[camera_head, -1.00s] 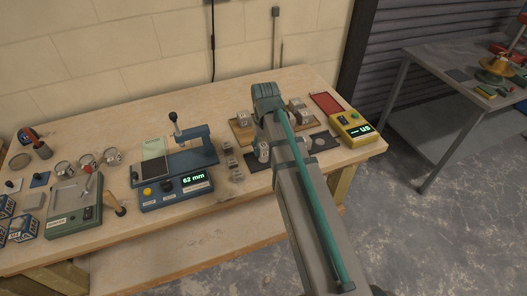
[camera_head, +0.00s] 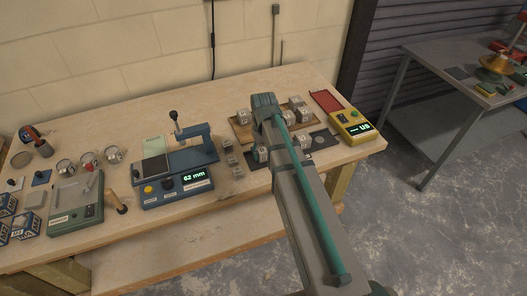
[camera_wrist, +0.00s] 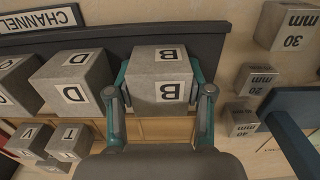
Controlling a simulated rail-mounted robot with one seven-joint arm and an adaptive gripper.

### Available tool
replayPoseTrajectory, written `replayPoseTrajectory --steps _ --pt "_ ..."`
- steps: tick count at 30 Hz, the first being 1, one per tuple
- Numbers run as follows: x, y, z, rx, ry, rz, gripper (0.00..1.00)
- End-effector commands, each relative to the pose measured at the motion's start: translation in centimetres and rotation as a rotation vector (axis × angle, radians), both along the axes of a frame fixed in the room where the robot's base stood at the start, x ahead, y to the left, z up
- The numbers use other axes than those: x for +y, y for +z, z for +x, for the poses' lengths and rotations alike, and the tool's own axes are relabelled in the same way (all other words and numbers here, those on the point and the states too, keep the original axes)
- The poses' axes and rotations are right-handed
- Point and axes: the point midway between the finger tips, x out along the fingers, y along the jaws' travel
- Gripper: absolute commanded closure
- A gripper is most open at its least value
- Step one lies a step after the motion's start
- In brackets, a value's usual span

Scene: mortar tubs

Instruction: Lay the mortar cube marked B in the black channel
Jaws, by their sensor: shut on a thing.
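The grey mortar cube marked B (camera_wrist: 160,75) is between the two teal fingers of my gripper (camera_wrist: 160,88) in the wrist view, with a finger against each side. The black channel (camera_wrist: 130,36) lies right behind the cube in that view, under a CHANNEL label (camera_wrist: 36,19). Whether the cube touches the channel's floor is hard to tell. Grey cubes marked D (camera_wrist: 72,80) and C (camera_wrist: 15,85) stand in line beside it to the left. In the head view my arm hides the gripper; a cube (camera_head: 261,154), probably B, shows at the channel's left end.
Cubes marked in mm (camera_wrist: 290,25) stand close on the right in the wrist view. In the head view, a blue gauge reading 62 mm (camera_head: 175,187) is to the left and a yellow meter (camera_head: 352,127) to the right.

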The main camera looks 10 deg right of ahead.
Motion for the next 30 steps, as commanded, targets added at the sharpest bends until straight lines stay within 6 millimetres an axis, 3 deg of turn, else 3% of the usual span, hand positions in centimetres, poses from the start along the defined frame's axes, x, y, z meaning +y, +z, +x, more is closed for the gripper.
replayPoseTrajectory --steps 3,17,30 --pt "0.0 0.0 0.0 0.000 0.000 0.000 0.38" --pt "0.0 0.8 0.1 -0.002 0.000 0.000 0.38" --pt "0.0 7.1 0.2 -0.004 0.000 0.000 0.38"
